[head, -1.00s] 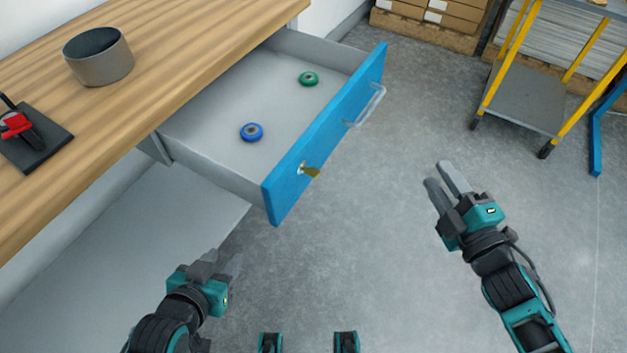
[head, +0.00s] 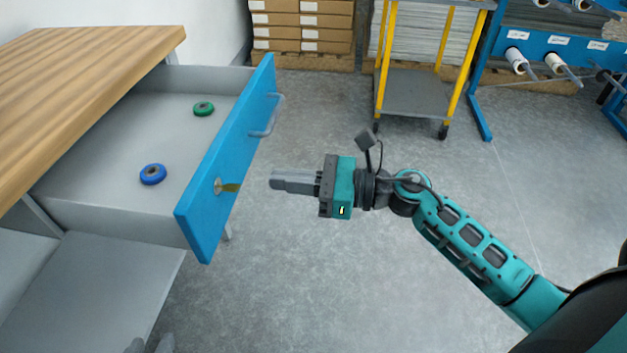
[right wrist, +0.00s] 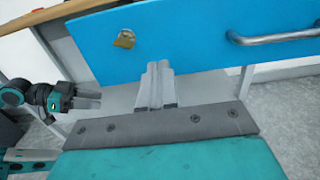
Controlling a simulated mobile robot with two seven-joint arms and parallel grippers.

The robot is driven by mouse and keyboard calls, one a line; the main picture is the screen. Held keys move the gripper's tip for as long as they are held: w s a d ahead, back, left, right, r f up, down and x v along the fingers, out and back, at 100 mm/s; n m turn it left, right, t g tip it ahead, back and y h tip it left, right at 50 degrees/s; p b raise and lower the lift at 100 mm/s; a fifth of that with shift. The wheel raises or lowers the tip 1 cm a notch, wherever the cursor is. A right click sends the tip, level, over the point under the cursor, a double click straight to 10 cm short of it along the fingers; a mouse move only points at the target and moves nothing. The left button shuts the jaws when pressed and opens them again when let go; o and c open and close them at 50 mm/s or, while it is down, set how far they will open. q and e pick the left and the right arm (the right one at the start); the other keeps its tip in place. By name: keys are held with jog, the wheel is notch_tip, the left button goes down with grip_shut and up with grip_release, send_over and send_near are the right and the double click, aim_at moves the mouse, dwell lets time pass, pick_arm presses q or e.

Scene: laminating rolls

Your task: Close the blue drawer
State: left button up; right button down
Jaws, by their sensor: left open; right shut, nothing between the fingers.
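The blue drawer (head: 235,145) hangs pulled out from the wooden-topped desk, with its grey inside showing. My right gripper (head: 275,182) is shut and empty. It points at the blue front near the key, apart from it in the head view. In the right wrist view the blue front (right wrist: 190,45) lies just beyond my shut fingers (right wrist: 157,70). My left gripper (head: 150,344) shows only its fingertips at the bottom edge; it is open and also shows in the right wrist view (right wrist: 92,101).
A blue ring (head: 153,174) and a green ring (head: 203,109) lie inside the drawer. The wooden desktop (head: 70,90) is at left. A yellow-legged cart (head: 415,92) and stacked boxes (head: 300,30) stand behind. The floor right of the drawer is clear.

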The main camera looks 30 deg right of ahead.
aim_at(230, 175)
jog(key=x, duration=0.6)
jog(key=shift+w+a, duration=0.15)
jog(key=shift+a, duration=0.05)
pick_arm(q)
jog(key=shift+s+f, duration=0.2)
jog(key=shift+f, duration=0.1)
jog(key=shift+r, duration=0.1)
pick_arm(e)
jog(key=shift+a, duration=0.1)
